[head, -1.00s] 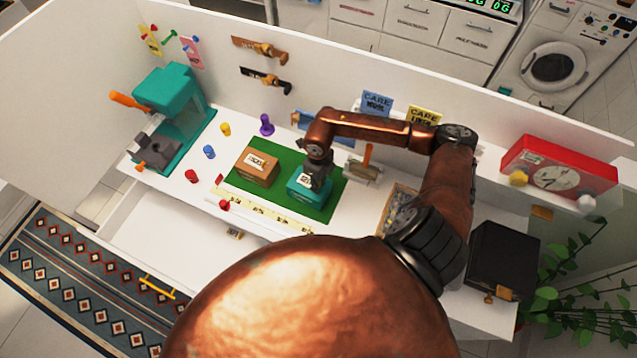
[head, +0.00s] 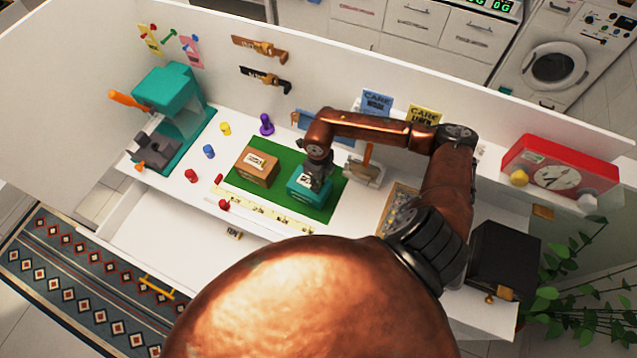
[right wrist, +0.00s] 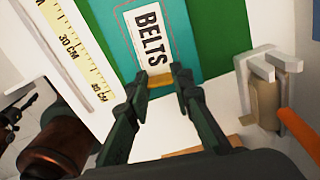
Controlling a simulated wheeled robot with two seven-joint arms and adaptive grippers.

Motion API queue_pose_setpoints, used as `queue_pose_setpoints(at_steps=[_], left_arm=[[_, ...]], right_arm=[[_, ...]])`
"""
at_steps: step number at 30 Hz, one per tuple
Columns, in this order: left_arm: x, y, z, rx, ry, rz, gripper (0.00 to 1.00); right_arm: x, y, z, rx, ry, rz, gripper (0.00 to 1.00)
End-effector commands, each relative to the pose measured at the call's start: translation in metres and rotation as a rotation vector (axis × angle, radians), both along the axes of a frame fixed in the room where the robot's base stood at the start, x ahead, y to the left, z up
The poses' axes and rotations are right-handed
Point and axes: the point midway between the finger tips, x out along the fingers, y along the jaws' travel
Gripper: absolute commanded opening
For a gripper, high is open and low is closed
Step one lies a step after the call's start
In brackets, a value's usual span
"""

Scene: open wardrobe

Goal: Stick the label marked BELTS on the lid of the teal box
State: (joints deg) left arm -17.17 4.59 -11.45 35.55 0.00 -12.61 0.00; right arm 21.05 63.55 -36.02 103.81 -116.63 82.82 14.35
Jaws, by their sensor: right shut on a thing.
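The teal box (head: 303,194) stands on the green mat, and its lid also shows in the right wrist view (right wrist: 186,65). The white label marked BELTS (right wrist: 152,38) lies over the teal lid, lengthwise along it. Whether it is flat against the lid or just above it I cannot tell. My right gripper (head: 318,184) is over the box. In the right wrist view its fingertips (right wrist: 160,79) are at the label's near end, shut on it, with a gold-coloured piece between them. My left gripper is not in view.
A brown box (head: 257,174) with a label stands left of the teal box on the green mat (head: 287,159). A yellow ruler strip (head: 262,211) runs along the front. A grey tool with an orange handle (head: 364,166) stands close on the right. A teal press (head: 168,100) is at far left.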

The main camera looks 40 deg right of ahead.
Motion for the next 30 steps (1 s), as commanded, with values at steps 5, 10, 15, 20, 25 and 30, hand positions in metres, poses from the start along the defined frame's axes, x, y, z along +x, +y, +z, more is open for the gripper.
queue_pose_setpoints(at_steps=[5,10,15,20,25,30], left_arm=[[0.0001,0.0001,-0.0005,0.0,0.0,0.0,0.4],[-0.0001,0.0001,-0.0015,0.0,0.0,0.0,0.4],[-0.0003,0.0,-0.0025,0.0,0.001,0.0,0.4],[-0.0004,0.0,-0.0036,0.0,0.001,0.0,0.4],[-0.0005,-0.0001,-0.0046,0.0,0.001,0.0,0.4],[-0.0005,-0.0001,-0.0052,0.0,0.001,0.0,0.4]], right_arm=[[-0.0004,0.0001,-0.0008,0.0,0.001,0.0,0.11],[-0.0006,0.0001,-0.0012,0.001,0.001,0.0,0.11],[-0.0008,0.0001,-0.0017,0.0,0.002,0.0,0.11],[-0.0009,0.0002,-0.0021,0.0,0.002,0.0,0.11],[-0.001,0.0003,-0.0026,0.0,0.002,0.0,0.11],[-0.0014,0.0003,-0.003,0.0,0.003,0.0,0.11]])
